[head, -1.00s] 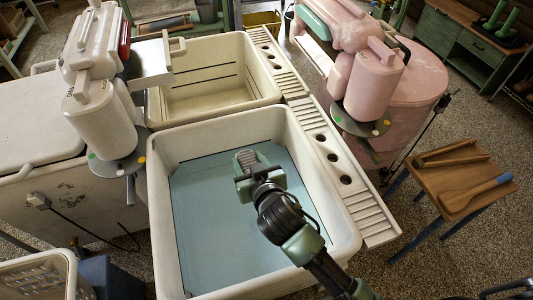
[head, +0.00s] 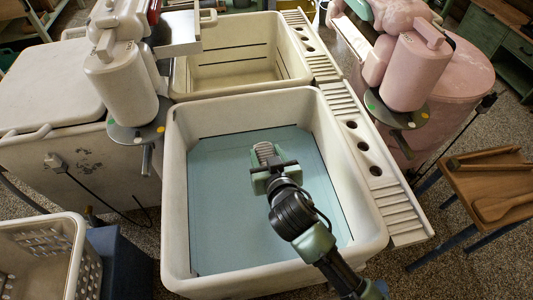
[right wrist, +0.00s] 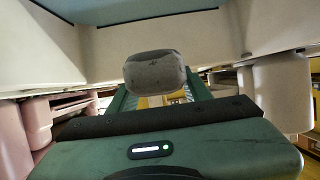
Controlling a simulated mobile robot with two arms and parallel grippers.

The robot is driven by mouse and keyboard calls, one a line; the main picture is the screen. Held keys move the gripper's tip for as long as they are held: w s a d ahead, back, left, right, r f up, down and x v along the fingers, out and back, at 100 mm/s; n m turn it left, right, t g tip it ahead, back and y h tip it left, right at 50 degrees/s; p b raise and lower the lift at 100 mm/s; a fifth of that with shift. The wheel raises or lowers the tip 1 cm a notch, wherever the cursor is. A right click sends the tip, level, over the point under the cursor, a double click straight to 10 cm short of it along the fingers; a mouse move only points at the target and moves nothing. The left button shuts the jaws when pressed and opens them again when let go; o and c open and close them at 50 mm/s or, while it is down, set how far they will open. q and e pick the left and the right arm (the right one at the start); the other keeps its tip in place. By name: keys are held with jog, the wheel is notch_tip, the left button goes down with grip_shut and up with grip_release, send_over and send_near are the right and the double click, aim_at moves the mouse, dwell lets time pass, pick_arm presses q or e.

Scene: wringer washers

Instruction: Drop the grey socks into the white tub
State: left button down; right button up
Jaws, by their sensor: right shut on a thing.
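The white tub (head: 177,215) is the large front basin, with a flat blue-green surface (head: 222,205) inside. My right gripper (head: 267,162) reaches in over it from the lower right. It is shut on the grey socks (head: 264,150), a rounded bundle that shows past the fingers. In the right wrist view the grey socks (right wrist: 155,72) sit between the green fingers, with pale tub walls behind them. How high the bundle hangs above the blue-green surface is hard to tell. My left gripper is not in view.
A cream tub (head: 240,85) stands behind the white one. A ribbed ledge with holes (head: 375,165) runs along the right side. A white wringer (head: 122,90) is at left, a pink one (head: 415,70) at right. A plastic basket (head: 75,262) is at lower left, a wooden stool (head: 480,185) at right.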

jog(key=o, duration=1.5)
jog(key=shift+r, duration=0.1)
jog(key=shift+c, duration=0.2)
jog(key=v, duration=0.7)
jog(key=shift+s, duration=0.35)
jog(key=shift+d+r, duration=0.1)
